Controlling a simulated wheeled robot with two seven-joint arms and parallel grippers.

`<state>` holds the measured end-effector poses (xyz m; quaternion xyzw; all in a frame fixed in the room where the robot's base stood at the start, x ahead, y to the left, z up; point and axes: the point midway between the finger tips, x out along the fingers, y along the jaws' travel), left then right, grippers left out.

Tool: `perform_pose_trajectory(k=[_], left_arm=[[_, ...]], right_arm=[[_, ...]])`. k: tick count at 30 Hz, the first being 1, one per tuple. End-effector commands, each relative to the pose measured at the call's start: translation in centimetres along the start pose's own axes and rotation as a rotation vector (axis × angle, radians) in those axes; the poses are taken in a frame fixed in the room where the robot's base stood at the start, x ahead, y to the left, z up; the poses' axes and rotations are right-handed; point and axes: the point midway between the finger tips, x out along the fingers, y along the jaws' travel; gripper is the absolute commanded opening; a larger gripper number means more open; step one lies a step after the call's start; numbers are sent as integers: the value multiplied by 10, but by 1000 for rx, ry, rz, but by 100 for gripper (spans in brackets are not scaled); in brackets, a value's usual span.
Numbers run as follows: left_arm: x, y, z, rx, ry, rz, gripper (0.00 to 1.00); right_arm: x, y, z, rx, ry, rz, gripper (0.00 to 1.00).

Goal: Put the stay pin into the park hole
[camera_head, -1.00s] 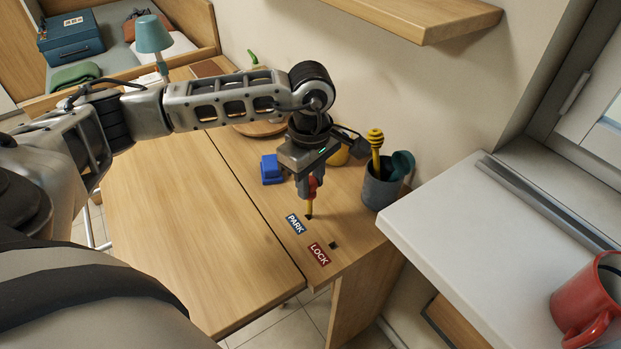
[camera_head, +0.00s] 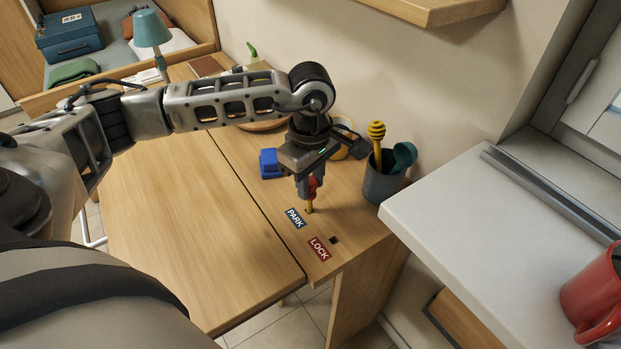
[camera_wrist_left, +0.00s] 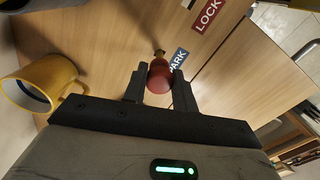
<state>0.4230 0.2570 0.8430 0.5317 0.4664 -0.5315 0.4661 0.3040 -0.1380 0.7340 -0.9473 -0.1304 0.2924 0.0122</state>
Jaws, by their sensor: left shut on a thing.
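The stay pin has a red knob (camera_wrist_left: 160,80) and a yellowish shaft (camera_head: 309,207). My left gripper (camera_head: 309,190) is shut on the knob, pointing down over the table next to the blue PARK label (camera_head: 295,218). The shaft's lower end meets the tabletop where the park hole is. The pin covers that hole, so how deep it sits cannot be told. In the left wrist view the fingers (camera_wrist_left: 158,86) flank the knob. The lock hole (camera_head: 334,240) is empty beside the red LOCK label (camera_head: 319,249). My right gripper is not in view.
A dark cup with a yellow dipper (camera_head: 381,183) stands right of my gripper. A blue block (camera_head: 269,163) lies to its left. A yellow mug (camera_wrist_left: 42,84) is close behind. A grey counter (camera_head: 480,210) with a red mug (camera_head: 592,295) is at right.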

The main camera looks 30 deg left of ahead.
Motion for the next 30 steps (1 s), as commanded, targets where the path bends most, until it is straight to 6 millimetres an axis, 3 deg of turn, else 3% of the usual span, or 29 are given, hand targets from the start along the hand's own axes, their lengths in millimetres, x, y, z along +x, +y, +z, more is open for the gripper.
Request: perform_pose_trajectory(k=[30], left_arm=[[27, 0, 0, 0, 0, 0, 6]], right_arm=[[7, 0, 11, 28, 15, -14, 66]])
